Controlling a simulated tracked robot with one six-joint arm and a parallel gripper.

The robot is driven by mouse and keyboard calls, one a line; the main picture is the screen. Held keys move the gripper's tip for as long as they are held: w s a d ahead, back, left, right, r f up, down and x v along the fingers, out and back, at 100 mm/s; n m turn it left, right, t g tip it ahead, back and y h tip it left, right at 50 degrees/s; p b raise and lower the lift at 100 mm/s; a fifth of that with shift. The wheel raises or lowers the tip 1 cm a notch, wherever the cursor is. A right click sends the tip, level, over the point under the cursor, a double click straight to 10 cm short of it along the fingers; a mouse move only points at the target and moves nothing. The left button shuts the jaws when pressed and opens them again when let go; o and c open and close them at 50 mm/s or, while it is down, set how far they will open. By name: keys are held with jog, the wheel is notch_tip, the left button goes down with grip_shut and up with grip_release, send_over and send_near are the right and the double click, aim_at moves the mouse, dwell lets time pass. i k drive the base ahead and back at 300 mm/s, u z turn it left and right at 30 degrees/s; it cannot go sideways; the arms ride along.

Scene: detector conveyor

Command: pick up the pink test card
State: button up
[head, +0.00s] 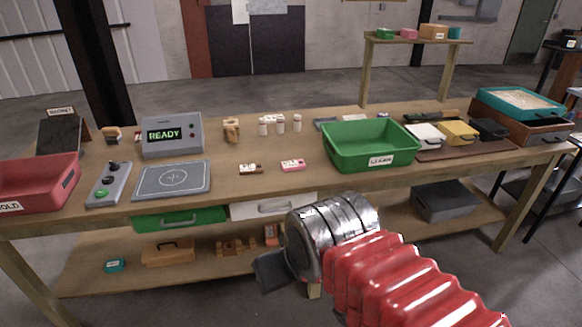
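The pink test card (293,165) lies flat on the wooden table, left of the green bin (372,160), with a pale label on its top. A similar small card with a brown and cream top (250,169) lies just to its left, with a gap between them. My arm comes in from the lower right, in front of the table. My gripper (272,272) shows only in part as a dark grey piece beyond the silver wrist, below the tabletop and well apart from the pink card. Its fingertips are not clear, so I cannot tell if it is open.
A grey pad (172,181) and a console reading READY (172,135) stand left of the cards. Several white bottles (280,124) stand behind them. A red bin (38,184) is at far left. Drawers (273,206) hang under the front edge. The tabletop around the cards is clear.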

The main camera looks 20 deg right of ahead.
aim_at(297, 165)
jog(key=z, duration=0.05)
jog(key=i, duration=1)
jog(key=u, duration=0.05)
